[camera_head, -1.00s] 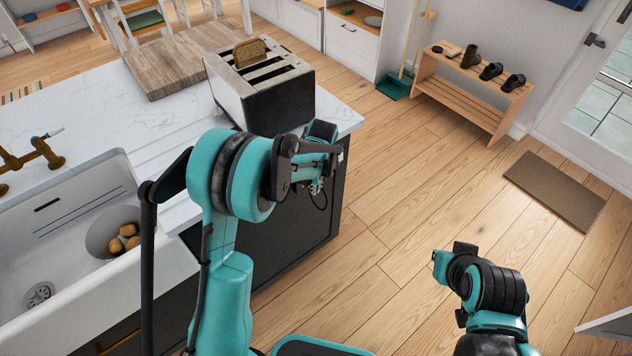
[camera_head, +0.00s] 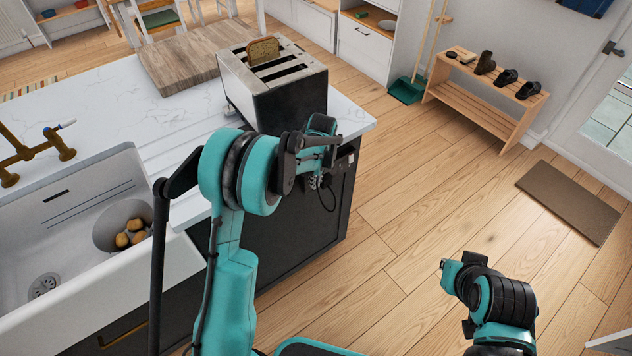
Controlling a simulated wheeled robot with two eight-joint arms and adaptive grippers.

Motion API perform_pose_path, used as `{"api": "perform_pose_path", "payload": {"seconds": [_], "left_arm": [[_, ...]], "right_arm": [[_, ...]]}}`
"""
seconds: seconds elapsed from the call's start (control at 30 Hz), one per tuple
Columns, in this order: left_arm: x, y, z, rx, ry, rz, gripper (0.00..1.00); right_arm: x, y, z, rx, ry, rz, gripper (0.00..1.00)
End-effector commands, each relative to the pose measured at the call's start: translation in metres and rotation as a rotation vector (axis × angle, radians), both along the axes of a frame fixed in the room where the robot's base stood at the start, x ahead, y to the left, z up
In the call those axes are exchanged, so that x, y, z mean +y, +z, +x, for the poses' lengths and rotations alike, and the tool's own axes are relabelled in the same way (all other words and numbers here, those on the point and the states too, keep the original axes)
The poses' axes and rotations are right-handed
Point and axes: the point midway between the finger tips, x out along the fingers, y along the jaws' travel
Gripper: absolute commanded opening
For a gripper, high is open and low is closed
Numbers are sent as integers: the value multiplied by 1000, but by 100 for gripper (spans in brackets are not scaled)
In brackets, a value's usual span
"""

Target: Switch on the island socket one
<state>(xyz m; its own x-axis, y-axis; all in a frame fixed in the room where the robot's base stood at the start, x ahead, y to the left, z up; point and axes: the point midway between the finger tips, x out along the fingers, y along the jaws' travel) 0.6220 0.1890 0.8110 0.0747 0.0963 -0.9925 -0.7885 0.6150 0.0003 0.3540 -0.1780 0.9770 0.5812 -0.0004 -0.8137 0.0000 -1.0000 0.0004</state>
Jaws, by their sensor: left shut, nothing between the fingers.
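The kitchen island has a white top (camera_head: 90,100) and dark sides. A small pale detail, possibly the socket (camera_head: 350,158), shows on its dark end face just below the worktop edge. It is too small to read its switches. My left gripper (camera_head: 333,146) is shut and empty, beside that end face and just left of the pale detail in the picture. I cannot tell whether it touches the island. My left arm hides part of the end face. My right gripper (camera_head: 449,270) is at the lower right over the floor, away from the island; its fingers are not clear.
A toaster (camera_head: 290,98) with a bread slice stands on the island near its corner, above my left gripper. A wooden board (camera_head: 180,65) and a sink (camera_head: 70,240) with potatoes are further left. A shoe bench (camera_head: 475,110) and doormat (camera_head: 568,200) lie right; floor between is clear.

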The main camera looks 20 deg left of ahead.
Motion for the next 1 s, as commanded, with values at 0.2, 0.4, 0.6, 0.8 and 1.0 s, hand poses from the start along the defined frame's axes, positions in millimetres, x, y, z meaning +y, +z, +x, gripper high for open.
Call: {"api": "perform_pose_path", "payload": {"seconds": [0.2, 0.4, 0.6, 0.8, 1.0], "left_arm": [[0, 3, 0, 0, 0, 0, 0], [0, 13, 0, 0, 0, 0, 0], [0, 17, 0, -1, 0, 1, 0], [0, 16, 0, -1, 0, 1, 0], [-15, 18, -4, -1, -1, 1, 0]], "right_arm": [[0, 2, 0, 0, 0, 0, 0], [0, 9, 0, 0, 0, 0, 0], [0, 10, 0, 0, 0, 0, 0], [0, 10, 0, 0, 0, 0, 0], [0, 10, 0, 0, 0, 0, 0]]}}
